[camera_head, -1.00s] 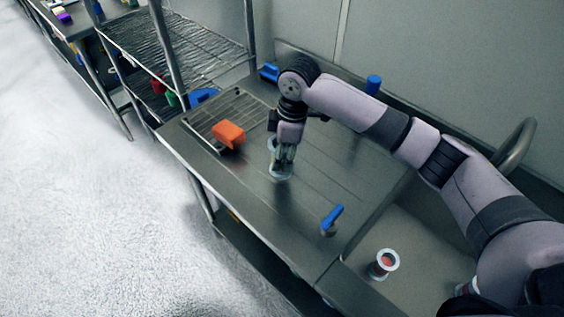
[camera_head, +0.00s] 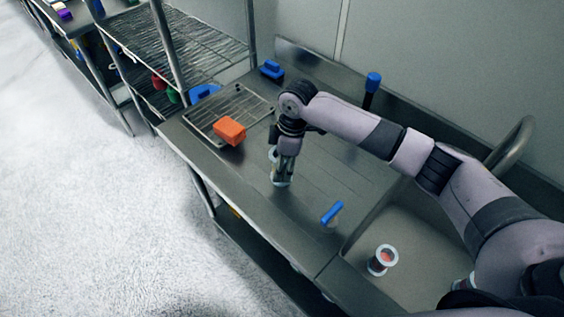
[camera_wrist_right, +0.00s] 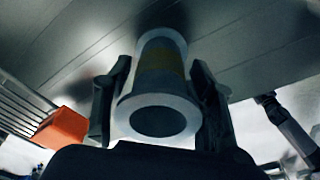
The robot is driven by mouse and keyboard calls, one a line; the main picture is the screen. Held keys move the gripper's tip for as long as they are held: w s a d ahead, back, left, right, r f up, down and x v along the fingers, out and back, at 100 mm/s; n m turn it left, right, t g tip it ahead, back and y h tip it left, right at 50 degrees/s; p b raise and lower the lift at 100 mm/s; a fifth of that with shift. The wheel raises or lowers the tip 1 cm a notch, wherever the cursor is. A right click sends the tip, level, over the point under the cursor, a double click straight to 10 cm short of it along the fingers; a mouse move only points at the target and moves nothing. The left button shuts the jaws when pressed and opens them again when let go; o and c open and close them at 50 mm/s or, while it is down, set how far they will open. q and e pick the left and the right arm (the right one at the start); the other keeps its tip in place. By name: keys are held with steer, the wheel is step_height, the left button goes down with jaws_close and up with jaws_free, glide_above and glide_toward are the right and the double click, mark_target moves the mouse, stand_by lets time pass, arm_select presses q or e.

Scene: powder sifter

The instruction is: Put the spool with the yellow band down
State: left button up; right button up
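The spool with the yellow band (camera_wrist_right: 162,62) is between the fingers of my right gripper (camera_wrist_right: 160,80). Its pale near flange with a dark hole faces the wrist camera, and the yellow band shows behind it. The fingers lie close along both sides of the spool. In the head view, my right gripper (camera_head: 286,163) points down over the steel table (camera_head: 240,180). The spool's pale lower flange (camera_head: 281,183) is at or just above the tabletop; I cannot tell whether it touches. My left gripper is not in view.
An orange block (camera_head: 230,130) sits on a wire rack (camera_head: 245,103). A blue-handled item (camera_head: 332,213) stands nearer the front edge. Another spool (camera_head: 382,260) with a reddish core stands at the lower right.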

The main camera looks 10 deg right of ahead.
steer(key=shift+o, duration=1.1)
steer(key=r, duration=0.4)
steer(key=d+r+b, duration=0.1)
steer(key=r, duration=0.3)
steer(key=r+b, duration=0.1)
steer(key=r, duration=0.3)
steer(key=shift+s+d, duration=0.15)
steer(key=shift+d, duration=0.2)
